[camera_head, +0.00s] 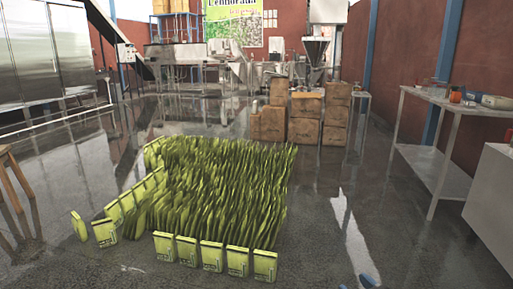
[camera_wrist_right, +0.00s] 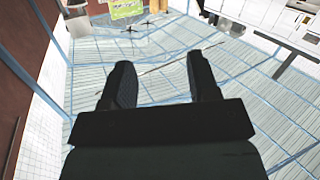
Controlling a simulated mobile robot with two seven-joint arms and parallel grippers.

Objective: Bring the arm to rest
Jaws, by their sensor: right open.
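My right gripper (camera_wrist_right: 165,82) shows in the right wrist view. Its two dark fingers stand apart with nothing between them, so it is open and empty. Behind the fingers are blue beams and pale ribbed panels that look like the roof. No object is near the fingertips. Neither gripper can be made out in the head view. Two small blue shapes at its bottom edge are too little to tell.
Many green pouches (camera_head: 220,190) stand in rows on the dark shiny floor (camera_head: 400,250). Stacked cardboard boxes (camera_head: 305,117) stand behind them. A metal table (camera_head: 440,100) is at the right, a steel cabinet (camera_head: 25,55) at the left. Floor right of the pouches is clear.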

